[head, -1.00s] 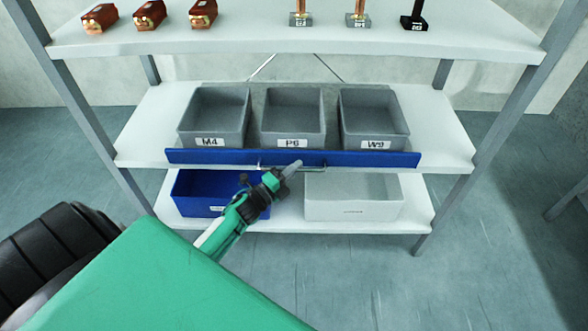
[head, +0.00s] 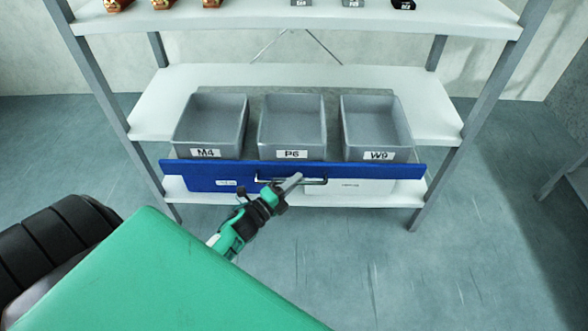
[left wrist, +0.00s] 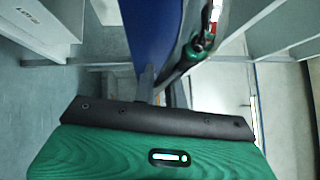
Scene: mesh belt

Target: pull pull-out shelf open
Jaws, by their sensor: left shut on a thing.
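The pull-out shelf, with its blue front panel (head: 350,171), juts out past the front edge of the middle rack shelf and carries three grey bins. In the left wrist view the blue panel (left wrist: 153,35) stands beside the gripper (left wrist: 148,88), and the exact contact is partly hidden. My right gripper is not in view.
Grey bins labelled M4 (head: 210,125), P6 (head: 292,125) and W9 (head: 377,125) stand on the pull-out shelf. A white bin (head: 350,187) on the lower shelf is mostly hidden by the panel. The floor in front (head: 400,270) is clear.

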